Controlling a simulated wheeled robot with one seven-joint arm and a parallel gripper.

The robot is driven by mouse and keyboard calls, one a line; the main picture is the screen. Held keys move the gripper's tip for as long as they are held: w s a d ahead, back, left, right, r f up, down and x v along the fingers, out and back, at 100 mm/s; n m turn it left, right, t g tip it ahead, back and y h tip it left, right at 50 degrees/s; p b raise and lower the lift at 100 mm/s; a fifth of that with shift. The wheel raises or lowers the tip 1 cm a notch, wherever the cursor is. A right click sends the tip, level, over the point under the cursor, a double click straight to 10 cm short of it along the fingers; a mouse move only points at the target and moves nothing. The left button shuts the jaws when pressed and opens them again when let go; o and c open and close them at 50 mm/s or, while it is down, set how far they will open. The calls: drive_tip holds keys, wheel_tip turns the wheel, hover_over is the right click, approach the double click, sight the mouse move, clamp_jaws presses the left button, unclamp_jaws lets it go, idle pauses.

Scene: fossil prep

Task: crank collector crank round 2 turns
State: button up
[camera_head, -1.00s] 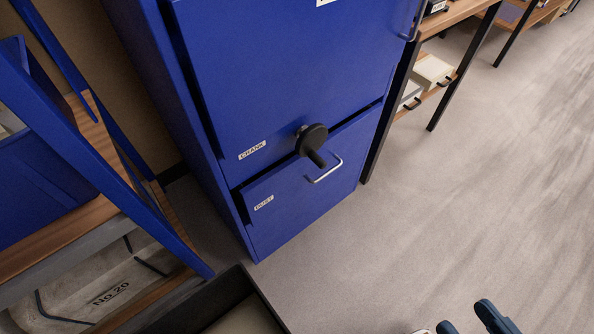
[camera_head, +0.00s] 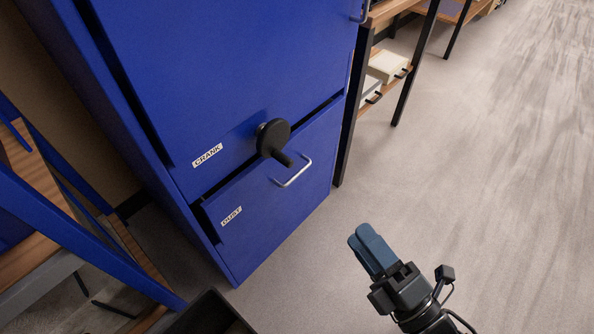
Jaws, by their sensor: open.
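The collector crank (camera_head: 273,141) is a black disc with a short black handle that sticks out toward the lower right. It sits on the front of the blue cabinet (camera_head: 240,70), beside the white "CRANK" label (camera_head: 207,155). My gripper (camera_head: 368,243) is at the lower middle right, with blue-grey fingers pointing up and left toward the cabinet. It is empty and apart from the crank, to its lower right. The fingers overlap in this view, so the gap between them is hard to see.
Below the crank is a "DUST" drawer (camera_head: 270,185) with a silver bar handle (camera_head: 292,172). A blue-framed wooden shelf (camera_head: 45,185) stands at left, and a dark open box (camera_head: 208,315) at the bottom. A black-legged table (camera_head: 405,75) is right of the cabinet. The floor (camera_head: 490,190) at right is clear.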

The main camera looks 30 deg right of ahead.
drive_tip(key=w+f+n+t+y+b, duration=0.1)
drive_tip(key=w+f+n+b, duration=0.15)
drive_tip(key=w+n, duration=0.25)
drive_tip(key=w+f+n+y+b, duration=0.1)
drive_tip(key=w+f+n, duration=0.2)
drive_tip(key=w+n, duration=0.25)
drive_tip(key=n+y+b, duration=0.2)
drive_tip(key=n+y, duration=0.2)
drive_tip(key=n, duration=0.6)
approach(291, 166)
drive_tip(key=x, duration=0.4)
drive_tip(key=shift+m+t, duration=0.25)
drive_tip(key=shift+t, duration=0.05)
drive_tip(key=shift+x, duration=3.5)
drive_tip(key=shift+f, duration=0.15)
drive_tip(key=shift+c, duration=0.5)
clamp_jaws()
